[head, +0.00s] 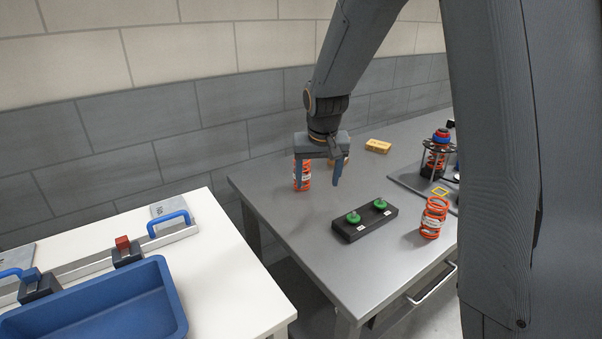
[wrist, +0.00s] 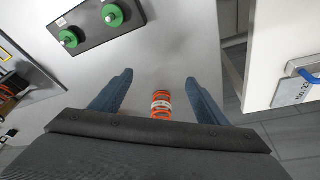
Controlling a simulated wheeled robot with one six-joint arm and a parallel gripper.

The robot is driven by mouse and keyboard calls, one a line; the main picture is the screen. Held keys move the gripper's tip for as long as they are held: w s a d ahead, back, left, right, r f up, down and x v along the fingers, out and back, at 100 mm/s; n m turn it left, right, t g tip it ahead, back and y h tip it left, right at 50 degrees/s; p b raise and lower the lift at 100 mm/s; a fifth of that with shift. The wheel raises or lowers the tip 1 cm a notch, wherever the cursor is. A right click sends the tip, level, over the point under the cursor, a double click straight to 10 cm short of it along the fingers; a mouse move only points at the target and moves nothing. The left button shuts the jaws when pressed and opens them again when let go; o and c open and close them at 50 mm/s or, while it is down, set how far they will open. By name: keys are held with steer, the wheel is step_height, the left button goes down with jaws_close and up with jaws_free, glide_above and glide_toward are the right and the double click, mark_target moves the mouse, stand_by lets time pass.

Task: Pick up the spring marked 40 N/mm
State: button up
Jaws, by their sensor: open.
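An orange coil spring (head: 303,180) with a white label stands upright on the grey table. In the wrist view this spring (wrist: 161,108) shows between my fingers, nearer the palm than the fingertips. My gripper (head: 318,181) is open and points down; its blue fingers also show in the wrist view (wrist: 158,77), apart from the spring with nothing held. The gripper partly hides the spring in the head view. A second orange spring (head: 433,217) with a white label stands at the table's right front. I cannot read the stiffness marking on either label.
A black block with two green knobs (head: 365,222) lies between the springs. A yellow box (head: 378,146) is at the back. A white table (head: 215,245) with a blue bin (head: 165,290) is at left.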

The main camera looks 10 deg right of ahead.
steer(key=shift+m+t+h, duration=0.3)
steer(key=shift+m+t, duration=0.1)
steer(key=shift+m, duration=0.2)
steer(key=w, duration=1)
steer(key=w+f, duration=0.1)
steer(key=w, duration=0.4)
steer(key=shift+w+a, duration=0.1)
steer(key=shift+w, duration=0.1)
steer(key=shift+a+p+x, duration=0.15)
steer(key=shift+p+x, duration=0.75)
steer(key=shift+x, duration=1)
steer(key=shift+a+p+x, duration=0.15)
steer(key=shift+p+x, duration=0.7)
steer(key=shift+x, duration=1)
steer(key=shift+c, duration=0.4)
steer(key=c, duration=1.1)
steer(key=shift+c, duration=1.4)
steer(key=shift+r, duration=0.1)
